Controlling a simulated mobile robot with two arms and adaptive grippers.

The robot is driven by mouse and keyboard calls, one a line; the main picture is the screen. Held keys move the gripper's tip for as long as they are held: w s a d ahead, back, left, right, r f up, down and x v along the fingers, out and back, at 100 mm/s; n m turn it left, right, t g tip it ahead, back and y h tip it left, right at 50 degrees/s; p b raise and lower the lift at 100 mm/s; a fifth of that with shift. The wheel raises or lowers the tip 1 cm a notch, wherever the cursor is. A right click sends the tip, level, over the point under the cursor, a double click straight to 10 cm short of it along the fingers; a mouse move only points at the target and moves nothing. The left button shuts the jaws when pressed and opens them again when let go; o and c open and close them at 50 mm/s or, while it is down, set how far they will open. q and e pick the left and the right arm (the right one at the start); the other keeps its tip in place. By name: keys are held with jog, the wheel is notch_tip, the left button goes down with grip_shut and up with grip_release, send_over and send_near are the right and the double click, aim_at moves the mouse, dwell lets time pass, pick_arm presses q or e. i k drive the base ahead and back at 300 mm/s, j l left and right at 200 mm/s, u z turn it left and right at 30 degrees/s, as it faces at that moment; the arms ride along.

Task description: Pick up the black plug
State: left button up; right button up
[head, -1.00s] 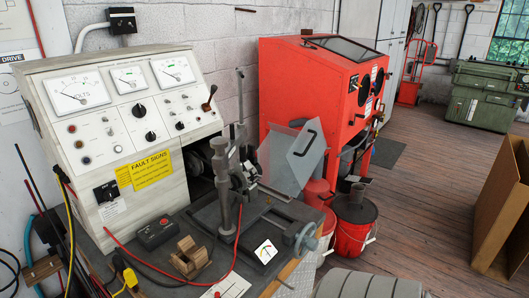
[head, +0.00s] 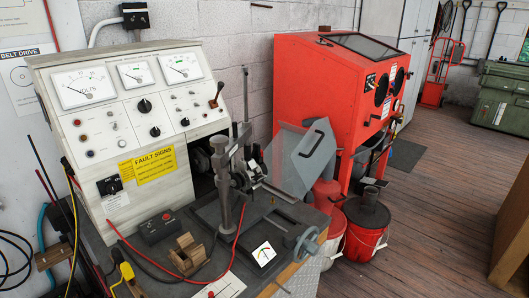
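I cannot make out a separate black plug for certain in the head view. A black cable (head: 160,265) runs over the front left of the bench beside a thin red lead (head: 235,243). A yellow-and-black connector (head: 127,272) stands at the bench's left front; its details are too small to tell. Several coloured leads (head: 70,215) hang at the left, and their ends are partly cut off by the frame. Neither of my grippers is in view.
A test bench with a meter panel (head: 125,150) carries a clamp post (head: 224,185), a black button box (head: 168,226) and a wooden block (head: 190,255). A red cabinet (head: 310,100) and red buckets (head: 366,230) stand to the right. The wooden floor (head: 430,215) is open beyond.

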aim_at(257, 153)
jog(key=u, duration=0.3)
jog(key=i+l+u, duration=0.2)
jog(key=u, duration=0.25)
jog(key=i+l+u, duration=0.15)
jog(key=l+u, duration=0.15)
jog(key=u, duration=0.2)
jog(key=i+l+u, duration=0.1)
jog(key=l+u, duration=0.35)
jog(key=j, duration=0.15)
